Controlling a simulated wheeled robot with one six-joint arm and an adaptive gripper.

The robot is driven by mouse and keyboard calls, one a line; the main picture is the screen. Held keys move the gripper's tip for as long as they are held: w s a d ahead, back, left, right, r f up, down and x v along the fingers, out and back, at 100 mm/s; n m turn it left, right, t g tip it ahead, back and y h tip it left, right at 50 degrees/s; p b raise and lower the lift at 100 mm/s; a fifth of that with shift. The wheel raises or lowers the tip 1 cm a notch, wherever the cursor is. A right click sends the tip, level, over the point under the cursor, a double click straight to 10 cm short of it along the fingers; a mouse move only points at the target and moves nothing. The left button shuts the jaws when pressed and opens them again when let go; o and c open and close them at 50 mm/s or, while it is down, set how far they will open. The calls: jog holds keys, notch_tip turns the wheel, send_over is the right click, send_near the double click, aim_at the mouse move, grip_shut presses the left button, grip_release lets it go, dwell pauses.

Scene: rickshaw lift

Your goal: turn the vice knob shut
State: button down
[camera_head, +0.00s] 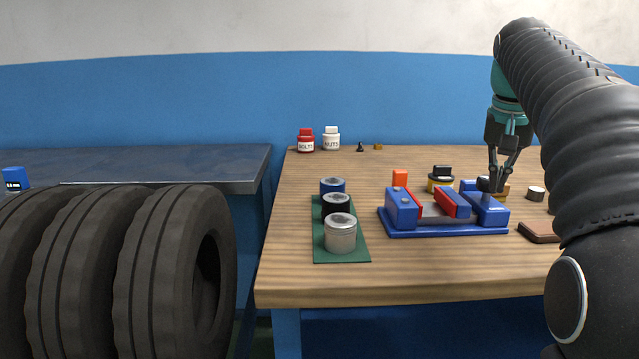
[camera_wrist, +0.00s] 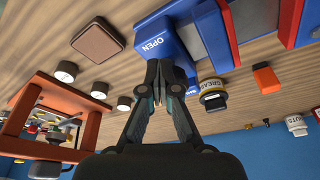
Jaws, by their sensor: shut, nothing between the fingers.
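The blue vice (camera_head: 400,229) stands on the wooden table, with two red-faced jaws apart over a grey bed. Its dark knob (camera_head: 485,184) sits on top of the right end block. My gripper (camera_head: 497,188) points down at the knob, its fingertips together and close to it; I cannot tell whether they touch. In the wrist view the fingers of my gripper (camera_wrist: 165,66) are shut in front of the blue vice block (camera_wrist: 165,42), which bears the word OPEN. The knob is not clearly visible there.
A green mat (camera_head: 322,247) with three round tins lies left of the vice. A yellow-and-black grease pot (camera_head: 440,182) and an orange block (camera_head: 400,178) stand behind it. A brown block (camera_head: 538,232) lies to the right. Bolts (camera_head: 306,142) and nuts (camera_head: 331,140) jars stand at the back.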

jog(key=shift+w+a+p, duration=0.2)
jog(key=shift+a+p, duration=0.4)
jog(key=shift+p, duration=0.15)
jog(key=shift+w+a, duration=0.5)
jog(key=shift+a, duration=0.1)
jog(key=shift+s+a, duration=0.1)
dwell(0.4)
jog(key=shift+s+a, duration=0.15)
jog(key=shift+a, duration=0.05)
jog(key=v, duration=0.4)
jog(key=w+v, duration=0.1)
jog(key=shift+d+r, duration=0.3)
jog(key=shift+r, duration=0.25)
jog(key=shift+s+d+f+b, duration=0.2)
jog(key=shift+d+f+b, duration=0.25)
jog(key=shift+f, duration=0.55)
jog(key=shift+s+d+f+b, duration=0.15)
jog(key=shift+d+f+b, duration=0.25)
jog(key=shift+f, duration=0.6)
jog(key=shift+s+d+f+b, duration=0.25)
jog(key=shift+d+f, duration=0.35)
jog(key=shift+f, duration=0.45)
